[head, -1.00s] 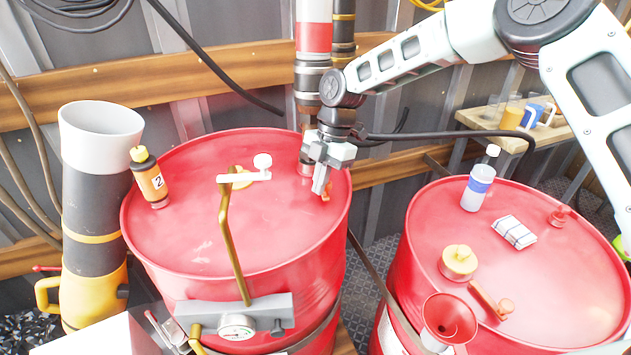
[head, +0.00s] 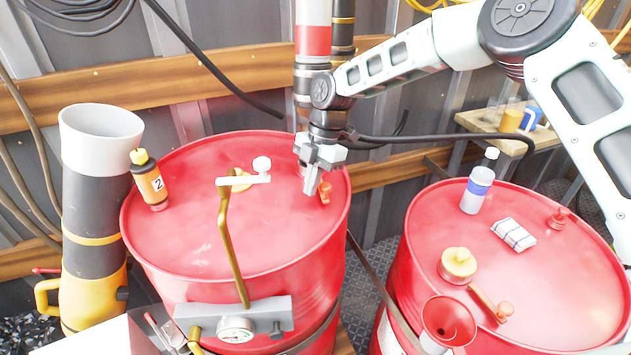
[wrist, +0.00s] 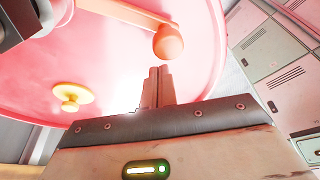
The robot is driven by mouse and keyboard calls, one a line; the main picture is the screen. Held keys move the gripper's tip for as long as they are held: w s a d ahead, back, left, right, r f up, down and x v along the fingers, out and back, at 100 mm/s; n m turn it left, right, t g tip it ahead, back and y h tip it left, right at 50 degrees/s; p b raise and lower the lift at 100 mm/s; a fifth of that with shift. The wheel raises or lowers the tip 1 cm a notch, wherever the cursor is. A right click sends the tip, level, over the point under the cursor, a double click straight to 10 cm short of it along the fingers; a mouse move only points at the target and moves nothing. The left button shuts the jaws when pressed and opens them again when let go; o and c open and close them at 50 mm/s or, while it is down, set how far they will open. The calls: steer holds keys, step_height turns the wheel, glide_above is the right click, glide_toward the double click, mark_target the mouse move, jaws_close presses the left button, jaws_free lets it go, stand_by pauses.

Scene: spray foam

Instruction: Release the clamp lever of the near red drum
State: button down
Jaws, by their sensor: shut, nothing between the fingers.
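The left red drum (head: 190,235) stands upright with its lid facing up. A small orange-red lever with a round knob (head: 325,191) sits near the right rear of its lid. In the wrist view the lever's round knob (wrist: 168,43) is just above and right of my fingertips. My gripper (head: 311,189) points down over this lid, just left of the knob, with its fingers together and empty. The fingers also show in the wrist view (wrist: 158,72). I cannot tell whether they touch the lever. The right red drum (head: 560,285) has a similar lever (head: 490,303) near its front edge.
The right drum holds a blue-labelled bottle (head: 475,192), folded cloth (head: 513,235), yellow cap (head: 458,264) and red funnel (head: 448,322). A black hose (head: 440,136) runs behind.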

steer(key=shift+s+a+f+b, duration=0.1)
steer(key=shift+s+a+b, duration=0.25)
steer(key=shift+s+a, duration=0.8)
steer(key=b+v, duration=0.2)
steer(key=v, duration=0.8)
steer(key=shift+w, duration=0.15)
steer(key=shift+d, duration=0.1)
